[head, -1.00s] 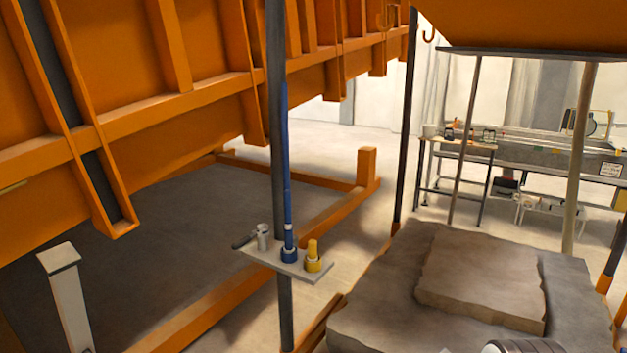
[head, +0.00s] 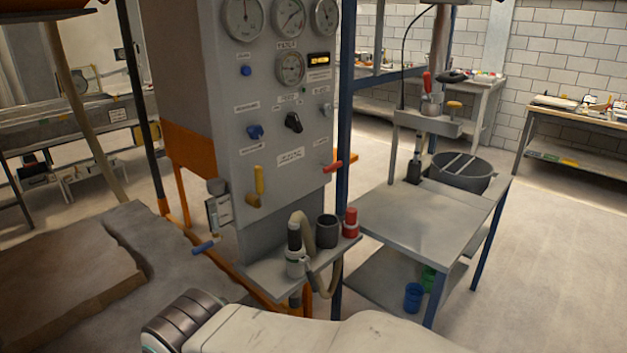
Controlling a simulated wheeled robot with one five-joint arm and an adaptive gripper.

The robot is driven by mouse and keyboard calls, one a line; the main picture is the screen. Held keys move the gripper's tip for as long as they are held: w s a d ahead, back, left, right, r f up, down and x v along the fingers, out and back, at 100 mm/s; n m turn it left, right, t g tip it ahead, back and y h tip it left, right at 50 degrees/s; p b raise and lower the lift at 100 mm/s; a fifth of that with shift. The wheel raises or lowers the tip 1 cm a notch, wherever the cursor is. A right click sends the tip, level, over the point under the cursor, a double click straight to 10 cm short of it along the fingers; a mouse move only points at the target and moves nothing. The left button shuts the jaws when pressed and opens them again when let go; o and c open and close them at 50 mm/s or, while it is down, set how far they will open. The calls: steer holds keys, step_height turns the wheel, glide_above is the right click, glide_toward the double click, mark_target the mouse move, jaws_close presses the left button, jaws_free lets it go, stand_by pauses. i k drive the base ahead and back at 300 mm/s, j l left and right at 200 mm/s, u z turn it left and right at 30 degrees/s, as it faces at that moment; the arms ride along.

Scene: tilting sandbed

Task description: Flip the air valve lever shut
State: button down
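A grey control panel (head: 285,120) with gauges and knobs stands in the middle of the head view. A yellow lever (head: 259,181) points upward at its lower left. A red lever (head: 334,167) lies roughly level at its lower right edge. A blue-handled lever (head: 207,246) sits lower, left of the panel, lying roughly level. The labels are too small to read, so I cannot tell which lever is the air valve. My white arm and a dark ribbed joint of it show at the bottom edge; my gripper is not in view.
A small shelf (head: 262,272) under the panel holds a bottle-like tool with a hose, a dark cup (head: 327,231) and a red-capped item (head: 350,223). A grey table (head: 425,225) stands right. Stone slabs (head: 60,262) lie left. Floor at far right is clear.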

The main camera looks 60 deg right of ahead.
mark_target(257, 169)
steer(key=z, duration=1.5)
